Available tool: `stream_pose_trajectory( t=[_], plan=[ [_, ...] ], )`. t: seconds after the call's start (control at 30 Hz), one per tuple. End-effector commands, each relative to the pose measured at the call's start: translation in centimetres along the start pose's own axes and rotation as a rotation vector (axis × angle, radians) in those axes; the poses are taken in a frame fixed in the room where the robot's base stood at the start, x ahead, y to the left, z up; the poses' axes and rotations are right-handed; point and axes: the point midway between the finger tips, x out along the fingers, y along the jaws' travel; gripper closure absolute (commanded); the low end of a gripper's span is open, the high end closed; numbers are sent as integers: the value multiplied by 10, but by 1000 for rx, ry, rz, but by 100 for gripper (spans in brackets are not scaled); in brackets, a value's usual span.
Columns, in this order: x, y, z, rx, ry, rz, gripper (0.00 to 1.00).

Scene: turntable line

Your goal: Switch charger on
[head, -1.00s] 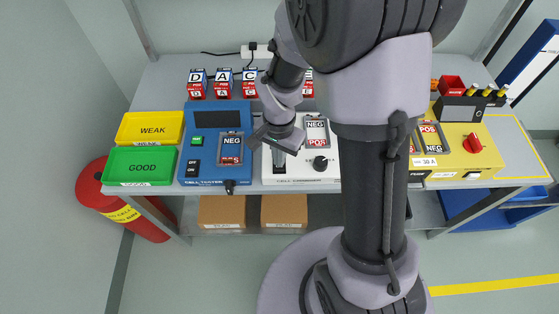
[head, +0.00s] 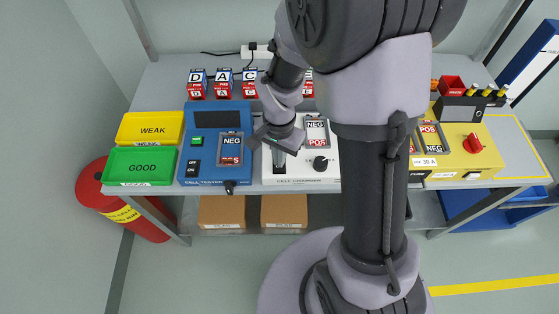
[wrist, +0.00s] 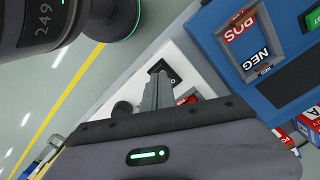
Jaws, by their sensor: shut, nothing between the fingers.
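The white cell charger (head: 327,177) stands on the bench, right of the blue cell tester. A cell marked NEG and POS (head: 316,131) lies in its bay, and a black round knob (head: 320,162) sits below. My gripper (head: 279,163) is shut and empty, pointing down over the black switch (head: 279,170) at the charger's front left. In the wrist view the shut fingers (wrist: 158,80) reach to the dark switch plate (wrist: 166,70) and partly cover it. I cannot tell whether they touch the switch or which way it is set. The knob also shows there (wrist: 122,108).
The blue cell tester (head: 205,118), with a cell in it, stands close on the left. The yellow WEAK (head: 151,128) and green GOOD (head: 141,165) trays are farther left. Several lettered cells (head: 223,88) stand behind. A yellow machine (head: 480,163) is at the right.

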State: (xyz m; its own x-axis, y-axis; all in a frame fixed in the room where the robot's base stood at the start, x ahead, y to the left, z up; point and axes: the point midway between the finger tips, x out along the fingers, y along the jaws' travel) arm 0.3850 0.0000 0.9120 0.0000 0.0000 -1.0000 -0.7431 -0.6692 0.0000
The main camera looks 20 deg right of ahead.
Motion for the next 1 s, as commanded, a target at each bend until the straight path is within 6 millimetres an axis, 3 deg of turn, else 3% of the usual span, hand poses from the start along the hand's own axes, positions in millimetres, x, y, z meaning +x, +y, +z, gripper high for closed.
stream_pose_trajectory(
  t=[1.0],
  plan=[
    [11,0,0,0,0,0,100]
  ],
)
